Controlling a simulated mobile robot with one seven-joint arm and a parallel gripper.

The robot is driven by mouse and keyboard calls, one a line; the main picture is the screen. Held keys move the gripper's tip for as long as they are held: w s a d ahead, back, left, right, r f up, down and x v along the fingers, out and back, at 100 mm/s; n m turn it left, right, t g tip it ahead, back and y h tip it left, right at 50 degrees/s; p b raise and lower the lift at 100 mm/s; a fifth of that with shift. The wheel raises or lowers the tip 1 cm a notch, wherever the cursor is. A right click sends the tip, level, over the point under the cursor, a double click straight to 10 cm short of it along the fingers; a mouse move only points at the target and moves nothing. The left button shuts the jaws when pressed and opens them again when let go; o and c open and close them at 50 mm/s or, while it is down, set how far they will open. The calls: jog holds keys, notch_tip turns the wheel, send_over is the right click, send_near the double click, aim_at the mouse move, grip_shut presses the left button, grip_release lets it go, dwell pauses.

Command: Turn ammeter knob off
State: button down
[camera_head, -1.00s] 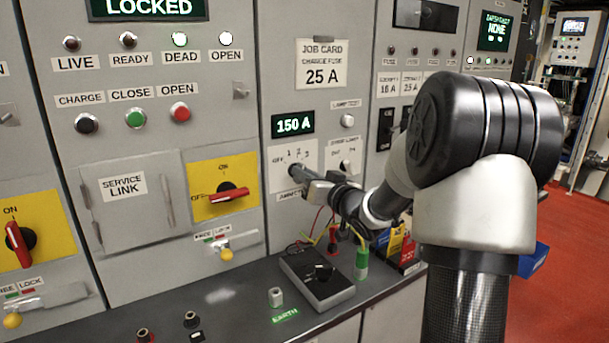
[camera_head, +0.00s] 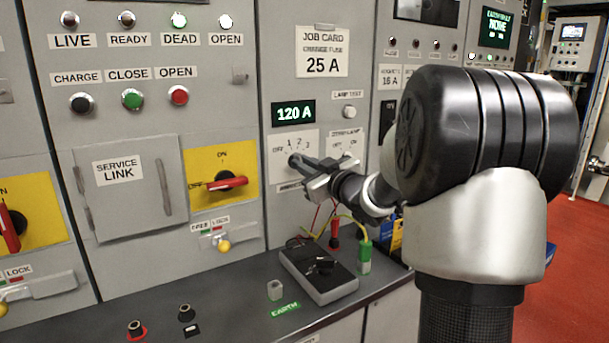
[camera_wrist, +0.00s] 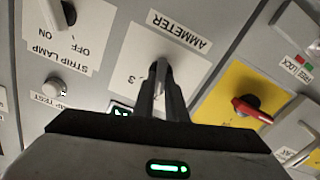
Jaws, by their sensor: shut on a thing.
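The ammeter knob sits on a white plate (camera_head: 300,141) marked OFF, 1, 2, 3 in the head view, under a display (camera_head: 293,113) reading 120 A. My gripper (camera_head: 299,160) reaches in from the right with its fingers at the knob. In the wrist view the ammeter plate (camera_wrist: 185,50) appears upside down, and my gripper (camera_wrist: 160,72) is shut on the knob. The fingers hide most of the knob, so its exact pointer position cannot be read.
A strip lamp switch plate (camera_head: 346,142) is just right of my gripper. A red-handled switch on a yellow plate (camera_head: 222,160) is to the left. Below, a bench (camera_head: 225,300) carries a dark meter box (camera_head: 318,275) and a green-and-white plug (camera_head: 364,257) with wires.

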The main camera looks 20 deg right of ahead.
jog(key=n+b, duration=0.4)
jog(key=n, duration=0.1)
jog(key=shift+a+f, duration=0.1)
jog(key=shift+f, duration=0.05)
jog(key=shift+n, duration=0.3)
dwell(0.3)
jog(key=c, duration=1.8)
grip_release()
jog(key=shift+s, duration=0.1)
jog(key=shift+s, duration=0.1)
jog(key=s+d+p, duration=0.2)
jog(key=s+d, duration=0.1)
jog(key=s, duration=1.4)
jog(key=shift+d, duration=0.15)
jog(key=shift+w, duration=0.1)
